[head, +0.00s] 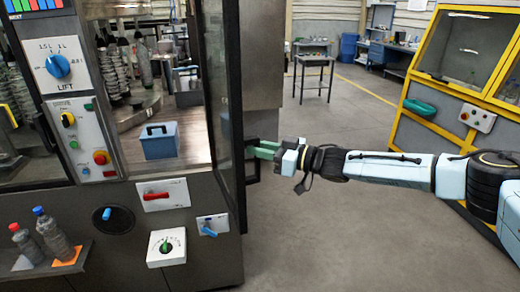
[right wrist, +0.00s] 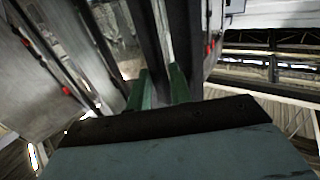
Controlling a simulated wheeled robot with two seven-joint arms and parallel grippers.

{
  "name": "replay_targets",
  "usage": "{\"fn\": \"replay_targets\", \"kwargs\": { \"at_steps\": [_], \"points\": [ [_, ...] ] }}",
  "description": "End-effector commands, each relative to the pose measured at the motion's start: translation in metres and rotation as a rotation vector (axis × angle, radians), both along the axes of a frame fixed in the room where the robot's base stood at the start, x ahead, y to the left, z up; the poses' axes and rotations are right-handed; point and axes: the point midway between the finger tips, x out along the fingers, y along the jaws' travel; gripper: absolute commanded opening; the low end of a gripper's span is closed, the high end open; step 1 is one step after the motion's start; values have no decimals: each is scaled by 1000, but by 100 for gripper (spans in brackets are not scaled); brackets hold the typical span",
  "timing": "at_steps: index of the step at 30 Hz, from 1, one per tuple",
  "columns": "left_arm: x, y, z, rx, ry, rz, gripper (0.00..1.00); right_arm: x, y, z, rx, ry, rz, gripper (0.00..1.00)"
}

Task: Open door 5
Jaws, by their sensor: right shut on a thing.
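A glass machine door (head: 222,85) with a dark frame stands at the right side of the labeller; I cannot read a number on it. Its black handle (head: 252,178) sticks out on the right of the frame. My right gripper (head: 262,150) reaches in from the right, and its green fingers are shut on the handle. In the right wrist view the green fingers (right wrist: 158,92) close around a dark upright bar, the handle (right wrist: 153,45). The fingertips are partly hidden there. My left gripper is not in view.
The labeller front carries a blue lift knob (head: 57,66), a red-handled switch (head: 156,195) and a green-knob box (head: 166,247). A blue basket (head: 159,141) sits inside. Two bottles stand at the lower left. A yellow-framed machine (head: 440,120) stands right; the floor between is clear.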

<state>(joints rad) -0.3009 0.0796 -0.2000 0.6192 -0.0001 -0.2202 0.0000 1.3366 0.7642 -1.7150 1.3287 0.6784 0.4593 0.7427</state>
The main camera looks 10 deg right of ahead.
Motion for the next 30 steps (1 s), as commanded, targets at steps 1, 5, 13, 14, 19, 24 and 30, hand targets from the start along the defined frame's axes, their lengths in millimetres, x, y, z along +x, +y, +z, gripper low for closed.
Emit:
{"fn": "replay_targets", "kwargs": {
  "at_steps": [1,5,13,14,19,24,30],
  "points": [
    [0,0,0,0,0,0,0,4,-1,9,4,-11,-9,0],
    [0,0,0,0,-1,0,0,4,-1,9,4,-11,-9,26],
    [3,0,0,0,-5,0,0,2,-1,5,2,-7,-6,29],
    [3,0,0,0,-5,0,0,2,-1,5,2,-6,-6,29],
    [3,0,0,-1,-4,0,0,1,0,4,1,-5,-4,29],
    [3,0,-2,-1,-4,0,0,-6,-11,2,1,-4,-5,29],
    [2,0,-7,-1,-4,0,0,-30,-43,2,1,-4,-8,29]
  ]
}}
